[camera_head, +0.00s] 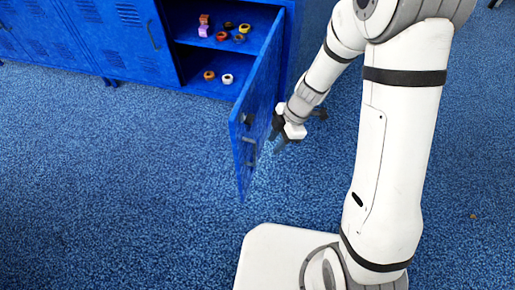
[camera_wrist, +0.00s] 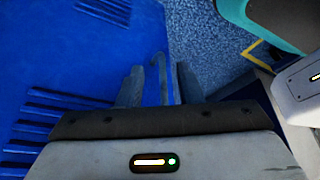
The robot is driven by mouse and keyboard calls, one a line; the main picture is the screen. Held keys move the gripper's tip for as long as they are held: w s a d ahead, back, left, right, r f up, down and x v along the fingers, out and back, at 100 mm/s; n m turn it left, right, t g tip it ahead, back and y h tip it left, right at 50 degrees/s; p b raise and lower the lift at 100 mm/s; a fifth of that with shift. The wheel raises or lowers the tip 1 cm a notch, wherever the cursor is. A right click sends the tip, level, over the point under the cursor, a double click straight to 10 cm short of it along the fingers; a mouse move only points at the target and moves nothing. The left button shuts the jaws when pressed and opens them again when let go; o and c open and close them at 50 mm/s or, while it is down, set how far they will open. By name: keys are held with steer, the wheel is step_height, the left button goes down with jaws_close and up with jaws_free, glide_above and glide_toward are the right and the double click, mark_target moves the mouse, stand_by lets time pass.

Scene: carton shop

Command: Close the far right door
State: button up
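The far right door (camera_head: 257,110) is blue and stands wide open, swung out from the right side of its locker. Its outer face with louvre slots fills the left of the wrist view (camera_wrist: 70,60). Its bar handle (camera_head: 250,152) is near the free edge; in the wrist view the handle (camera_wrist: 161,75) shows between my fingertips. My gripper (camera_head: 279,135) is open, on the outer side of the door. In the head view a small gap shows between it and the handle. I cannot tell whether any finger touches the door.
The open locker (camera_head: 190,65) holds several small coloured items on its shelf (camera_head: 240,48) and floor. Closed blue lockers (camera_head: 95,35) stand to the left. Blue carpet (camera_head: 120,180) in front of the lockers and left of the door is clear.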

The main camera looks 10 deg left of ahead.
steer(key=s+a, duration=0.1)
steer(key=a, duration=0.1)
steer(key=s+a, duration=0.1)
steer(key=s+a+f, duration=0.1)
steer(key=a, duration=0.1)
steer(key=shift+a+f+b, duration=0.1)
steer(key=shift+a+b, duration=0.2)
steer(key=shift+b, duration=0.1)
steer(key=shift+c, duration=0.4)
jaws_close()
